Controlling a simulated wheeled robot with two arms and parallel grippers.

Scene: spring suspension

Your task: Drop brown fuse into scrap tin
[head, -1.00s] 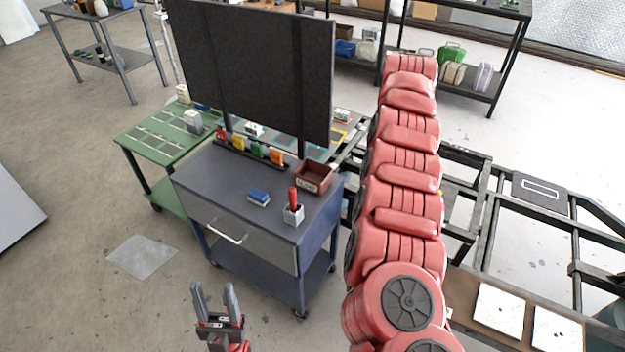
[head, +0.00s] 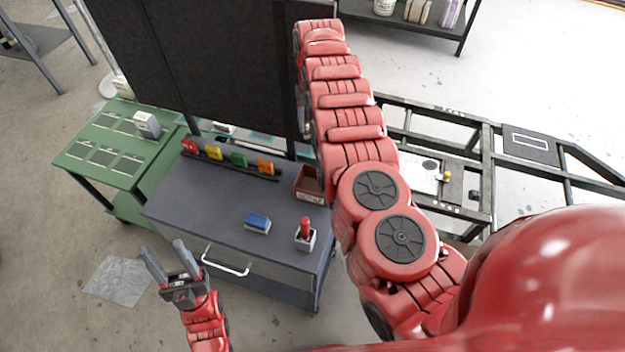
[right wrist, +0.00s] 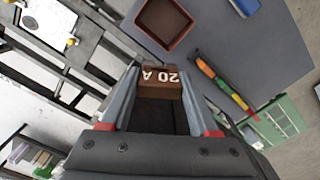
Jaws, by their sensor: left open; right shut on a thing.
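In the head view the tin (head: 309,196) stands at the back right of the grey cart top, partly covered by my right arm.
A green table (head: 103,150) is at the left.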

